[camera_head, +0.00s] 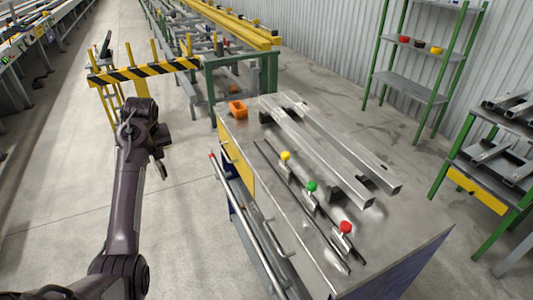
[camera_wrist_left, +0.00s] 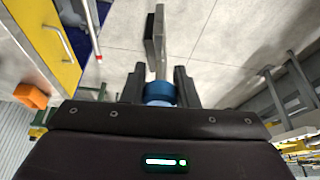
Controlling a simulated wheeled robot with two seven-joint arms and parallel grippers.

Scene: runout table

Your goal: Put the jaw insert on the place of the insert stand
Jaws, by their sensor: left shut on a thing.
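My left gripper (camera_head: 158,162) hangs over the open floor to the left of the workbench, clear of the bench. In the left wrist view, the left gripper (camera_wrist_left: 159,88) is shut on a part with a blue round grip (camera_wrist_left: 160,94) and a thin grey plate with a dark block beyond it. I take this part to be the jaw insert. The part barely shows in the head view. I cannot clearly tell which thing is the insert stand. My right gripper is not in view.
The workbench (camera_head: 403,244) carries long metal profiles (camera_head: 325,150), an orange block (camera_head: 237,109) at its far left corner, and yellow (camera_head: 285,155), green (camera_head: 311,186) and red (camera_head: 345,227) knobs on metal pieces. A striped barrier (camera_head: 145,72) stands beyond my arm. Shelves stand at right.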

